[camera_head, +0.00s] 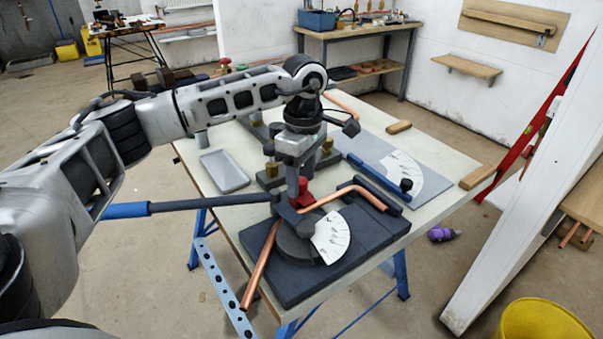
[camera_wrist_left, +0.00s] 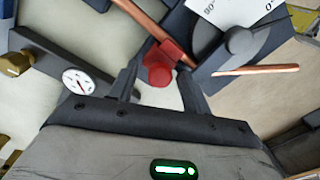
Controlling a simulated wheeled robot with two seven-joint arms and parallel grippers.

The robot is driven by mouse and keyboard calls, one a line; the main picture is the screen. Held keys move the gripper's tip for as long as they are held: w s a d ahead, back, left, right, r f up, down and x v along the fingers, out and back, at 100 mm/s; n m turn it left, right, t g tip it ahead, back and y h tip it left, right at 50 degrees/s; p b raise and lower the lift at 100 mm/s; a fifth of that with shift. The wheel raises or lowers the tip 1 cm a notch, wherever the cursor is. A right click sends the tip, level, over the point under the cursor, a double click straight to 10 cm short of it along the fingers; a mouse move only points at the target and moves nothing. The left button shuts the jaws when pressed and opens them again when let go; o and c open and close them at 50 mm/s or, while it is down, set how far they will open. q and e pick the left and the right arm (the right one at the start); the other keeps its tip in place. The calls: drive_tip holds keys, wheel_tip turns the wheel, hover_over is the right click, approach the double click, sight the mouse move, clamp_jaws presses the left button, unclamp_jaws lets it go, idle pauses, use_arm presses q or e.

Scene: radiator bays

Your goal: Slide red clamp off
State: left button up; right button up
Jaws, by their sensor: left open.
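The red clamp (camera_head: 304,197) sits on the copper pipe (camera_head: 262,262) at the pipe bender, just below my left gripper (camera_head: 296,187). My left gripper points down and is open. In the left wrist view the red clamp (camera_wrist_left: 160,66) shows between the fingertips of my left gripper (camera_wrist_left: 159,82), with a gap on each side. I cannot tell whether a finger touches it. The pipe is bent and runs across the bender's dark base (camera_head: 350,255), beside a white angle dial (camera_head: 331,237). My gripper partly hides the clamp in the head view.
A lever with a blue grip (camera_head: 125,210) reaches left from the bender over the table edge. A grey tray (camera_head: 224,171) lies left of the gripper. A second blue lever (camera_head: 375,173) and dial plate (camera_head: 425,182) lie right. A gauge (camera_wrist_left: 78,81) is near the left finger.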

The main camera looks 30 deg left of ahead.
use_arm(q)
clamp_jaws()
drive_tip(key=shift+w+a, duration=0.3)
drive_tip(key=shift+a, duration=0.3)
drive_tip(key=shift+w+a, duration=0.25)
drive_tip(key=shift+a, duration=0.35)
drive_tip(key=shift+w+a+b, duration=0.1)
drive_tip(key=shift+a+b, duration=0.2)
drive_tip(key=shift+a, duration=0.05)
drive_tip(key=shift+r, duration=0.1)
unclamp_jaws()
drive_tip(key=shift+a, duration=0.1)
